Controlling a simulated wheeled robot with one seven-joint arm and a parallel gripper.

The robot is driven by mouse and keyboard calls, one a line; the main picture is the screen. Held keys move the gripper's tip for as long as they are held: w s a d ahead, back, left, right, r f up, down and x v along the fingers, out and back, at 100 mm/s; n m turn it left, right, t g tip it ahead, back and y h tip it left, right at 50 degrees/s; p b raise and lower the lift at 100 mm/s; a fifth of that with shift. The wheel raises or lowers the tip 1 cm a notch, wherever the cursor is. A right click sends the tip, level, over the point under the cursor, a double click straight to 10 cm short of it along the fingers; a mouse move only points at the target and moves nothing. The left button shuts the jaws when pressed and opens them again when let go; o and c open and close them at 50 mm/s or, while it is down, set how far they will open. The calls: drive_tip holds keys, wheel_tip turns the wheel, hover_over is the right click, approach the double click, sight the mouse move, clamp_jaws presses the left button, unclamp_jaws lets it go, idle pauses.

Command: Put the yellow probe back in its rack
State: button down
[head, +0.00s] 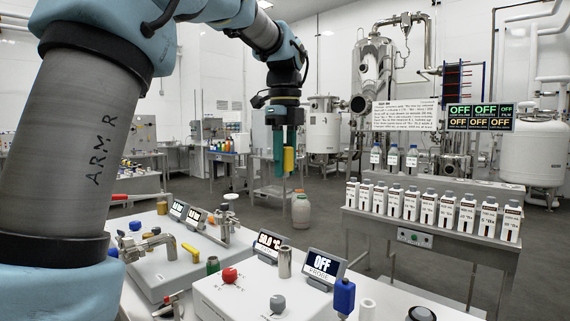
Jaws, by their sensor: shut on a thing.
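My gripper (283,160) hangs pointing down from the arm in the upper middle of the head view, its long fingers teal. It is shut on the yellow probe (289,159), whose short yellow part shows at the right side of the fingers. The rest of the probe is hidden or too small to make out. Gripper and probe appear well above the white bench. A display reading OFF and PROBE (325,269) stands on the white box (245,296), with an upright metal cylinder (284,263) to its left. I cannot tell which part is the probe's rack.
A blue bottle-like thing (343,297) stands right of the display. Red (230,275) and grey (277,303) knobs stick up from the box. A left panel carries metal pipework and a yellow handle (191,252). A cart (430,226) with several labelled bottles stands at right.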

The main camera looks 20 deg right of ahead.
sight(285, 147)
drive_tip(key=shift+r+p, duration=1.6)
drive_tip(key=shift+r, duration=0.15)
